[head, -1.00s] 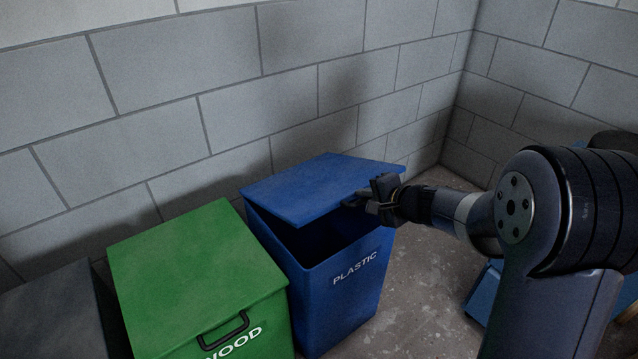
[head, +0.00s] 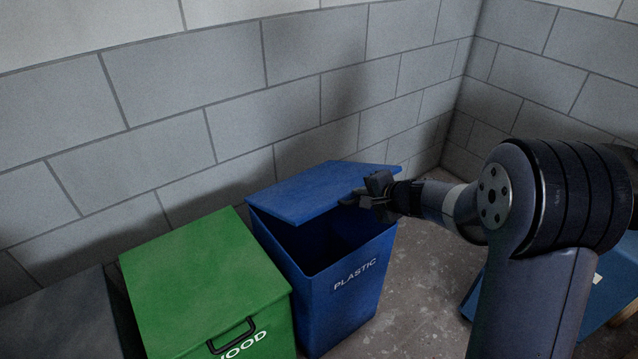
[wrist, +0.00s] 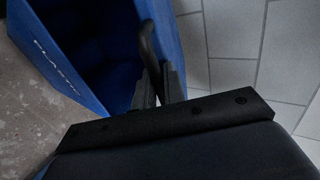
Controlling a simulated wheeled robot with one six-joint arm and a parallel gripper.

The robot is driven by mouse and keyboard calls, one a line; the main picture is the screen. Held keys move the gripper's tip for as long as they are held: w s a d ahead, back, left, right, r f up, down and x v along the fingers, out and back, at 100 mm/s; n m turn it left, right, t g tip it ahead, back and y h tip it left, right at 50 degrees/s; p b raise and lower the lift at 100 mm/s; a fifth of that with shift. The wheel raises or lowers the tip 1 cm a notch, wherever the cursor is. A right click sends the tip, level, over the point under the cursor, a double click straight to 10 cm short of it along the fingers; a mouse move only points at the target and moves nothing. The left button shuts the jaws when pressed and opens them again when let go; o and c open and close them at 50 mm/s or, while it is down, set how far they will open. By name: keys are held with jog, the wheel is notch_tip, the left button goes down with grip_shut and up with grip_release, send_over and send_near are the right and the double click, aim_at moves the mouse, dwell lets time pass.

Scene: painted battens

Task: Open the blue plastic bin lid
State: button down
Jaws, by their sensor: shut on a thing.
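The blue bin (head: 340,299) marked PLASTIC stands on the floor in the middle of the head view. Its blue lid (head: 318,190) is partly raised, with the front edge tilted up and a dark gap below it. My gripper (head: 358,200) is at the lid's front right edge. In the wrist view the gripper (wrist: 158,88) is shut on a dark handle (wrist: 147,45), beside the open bin mouth (wrist: 95,45). The handle is mostly hidden by the gripper in the head view.
A green bin (head: 205,285) marked WOOD stands close on the left, lid closed, with a dark grey bin (head: 65,320) beyond it. A block wall (head: 220,100) rises behind the bins. A blue object (head: 603,297) lies at the right behind my arm.

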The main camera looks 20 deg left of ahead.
jog(key=shift+g+h, duration=0.3)
jog(key=shift+h, duration=0.1)
jog(key=r+p, duration=0.1)
jog(key=p, duration=0.1)
jog(key=w+a+r+p, duration=0.1)
jog(key=p, duration=0.1)
jog(key=a+r+p, duration=0.1)
jog(key=r+p, duration=0.1)
jog(key=shift+w+p, duration=0.2)
jog(key=shift+p, duration=0.15)
jog(key=shift+f, duration=0.1)
jog(key=p, duration=0.1)
jog(key=r+p, duration=0.1)
jog(key=p, duration=0.1)
jog(key=shift+w+a+r, duration=0.25)
jog(key=shift+a+r, duration=0.1)
jog(key=shift+r, duration=0.05)
jog(key=w+a+r+g+h+p, duration=0.1)
jog(key=w+a+r+p, duration=0.1)
jog(key=p, duration=1.1)
notch_tip(320, 180, up, 2)
jog(key=shift+w+a+r, duration=0.2)
jog(key=shift+w+a, duration=0.15)
jog(key=shift+a, duration=0.35)
